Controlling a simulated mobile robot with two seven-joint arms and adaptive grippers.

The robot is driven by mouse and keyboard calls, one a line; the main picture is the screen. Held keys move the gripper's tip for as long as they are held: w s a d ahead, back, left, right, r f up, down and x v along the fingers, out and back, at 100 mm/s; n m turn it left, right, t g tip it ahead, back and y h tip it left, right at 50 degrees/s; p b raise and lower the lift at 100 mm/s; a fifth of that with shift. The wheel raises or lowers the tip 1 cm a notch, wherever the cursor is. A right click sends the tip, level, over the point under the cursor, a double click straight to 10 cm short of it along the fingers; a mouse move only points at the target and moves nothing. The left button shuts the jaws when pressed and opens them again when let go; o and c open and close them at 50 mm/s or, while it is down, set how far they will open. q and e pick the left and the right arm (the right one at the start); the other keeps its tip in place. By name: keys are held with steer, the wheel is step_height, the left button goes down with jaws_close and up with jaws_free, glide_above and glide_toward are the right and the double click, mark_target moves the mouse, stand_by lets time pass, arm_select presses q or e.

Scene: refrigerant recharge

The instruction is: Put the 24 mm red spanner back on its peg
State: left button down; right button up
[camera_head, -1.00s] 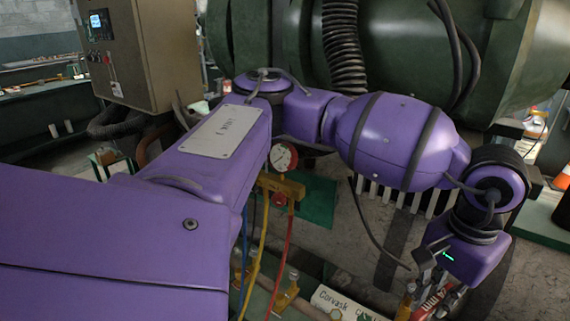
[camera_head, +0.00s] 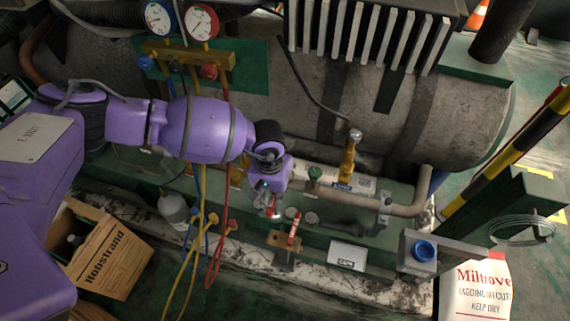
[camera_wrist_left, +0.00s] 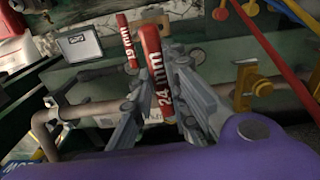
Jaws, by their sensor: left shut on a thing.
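My left gripper (camera_head: 268,203) is shut on the red 24 mm spanner (camera_wrist_left: 154,62), its label readable in the left wrist view. In the head view the held spanner shows only as a small patch of red (camera_head: 273,208) at the fingers. A second red spanner, marked 19 mm (camera_wrist_left: 127,45), stands just beyond it in the wrist view. In the head view that spanner (camera_head: 294,226) stands upright at a small brown bracket (camera_head: 285,241), slightly right of and below my gripper. I cannot make out a free peg. My right gripper is not in view.
Yellow and red hoses (camera_head: 203,210) hang left of the gripper. A pipe (camera_head: 340,195) and a brass-coloured valve (camera_head: 348,160) stand to the right.

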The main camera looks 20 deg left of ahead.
arm_select(q)
glide_above(274, 219)
step_height(274, 219, down, 7)
steer(key=shift+f, duration=0.1)
steer(key=shift+a+f+b, duration=0.1)
steer(key=shift+f+b, duration=0.3)
steer(key=shift+f, duration=0.2)
step_height(274, 219, down, 3)
steer(key=shift+r+b, duration=0.15)
steer(key=shift+b, duration=0.7)
steer(key=shift+f, duration=0.45)
steer(key=shift+w+r, duration=0.1)
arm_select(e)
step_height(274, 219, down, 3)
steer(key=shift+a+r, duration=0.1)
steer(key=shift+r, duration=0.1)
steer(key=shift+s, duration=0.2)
